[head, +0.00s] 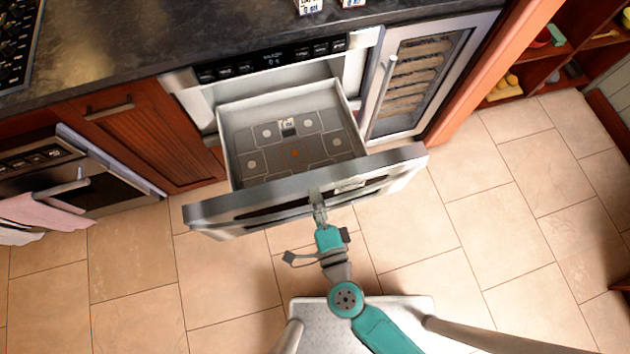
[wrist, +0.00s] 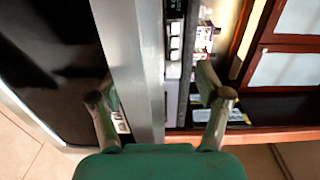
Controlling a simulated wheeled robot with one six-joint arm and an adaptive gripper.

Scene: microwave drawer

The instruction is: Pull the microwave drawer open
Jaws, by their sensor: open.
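The microwave drawer (head: 245,150) stands pulled out from the counter front, its grey interior floor with several pale round marks in view. Its steel front panel (head: 225,207) has a dark window. My gripper (head: 318,203) is at the middle of this panel, near its top edge. In the wrist view my gripper (wrist: 160,97) is open, with one finger on each side of the steel panel edge (wrist: 140,60). I cannot tell whether either finger touches the panel. Part of the front is hidden behind my gripper.
A dark countertop (head: 180,35) runs above the drawer. A glass-door cooler (head: 425,70) stands to its right, and a wooden cabinet (head: 135,130) and an oven (head: 70,170) to its left. The tiled floor (head: 490,220) to the right is clear.

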